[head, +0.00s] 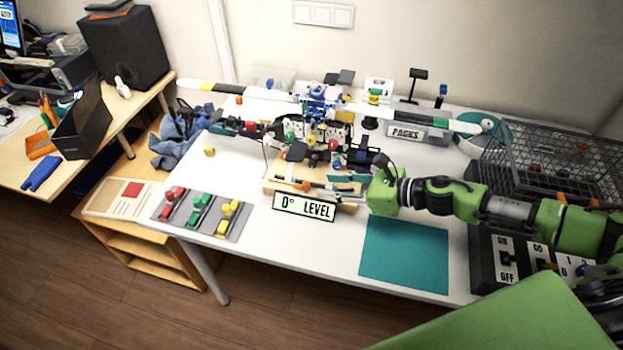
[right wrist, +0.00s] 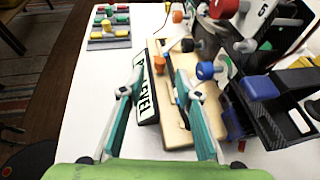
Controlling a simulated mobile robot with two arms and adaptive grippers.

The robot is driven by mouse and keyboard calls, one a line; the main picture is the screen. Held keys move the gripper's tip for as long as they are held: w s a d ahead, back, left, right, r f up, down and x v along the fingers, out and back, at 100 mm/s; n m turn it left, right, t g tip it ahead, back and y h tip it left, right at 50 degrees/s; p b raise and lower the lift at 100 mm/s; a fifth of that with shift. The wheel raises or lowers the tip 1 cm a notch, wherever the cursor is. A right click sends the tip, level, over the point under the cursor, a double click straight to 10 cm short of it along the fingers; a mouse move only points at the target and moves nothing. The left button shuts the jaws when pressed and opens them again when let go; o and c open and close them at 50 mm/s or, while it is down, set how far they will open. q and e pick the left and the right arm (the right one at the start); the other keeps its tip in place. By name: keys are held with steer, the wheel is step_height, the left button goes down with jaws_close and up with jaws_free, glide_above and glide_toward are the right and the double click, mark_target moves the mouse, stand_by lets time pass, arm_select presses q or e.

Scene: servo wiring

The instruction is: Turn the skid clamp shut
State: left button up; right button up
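A helicopter model (head: 316,125) with a long rotor stands at the middle of the white table. My right gripper (head: 345,184) reaches in from the right, low by the base. In the right wrist view its teal fingers (right wrist: 160,80) are spread, with the base and sign beyond and nothing visibly held. My left gripper is out of view.
A "0° LEVEL" sign (head: 304,206) stands at the base's front. A tray of coloured blocks (head: 202,214) lies left, a teal mat (head: 405,254) at front right. A wire basket (head: 550,160) and switch panel (head: 510,275) stand right. The table's front between tray and mat is clear.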

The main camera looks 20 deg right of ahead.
mark_target(307, 184)
steer(key=p+x, duration=0.1)
steer(key=x, duration=0.5)
steer(key=shift+w+a, duration=0.2)
jaws_close()
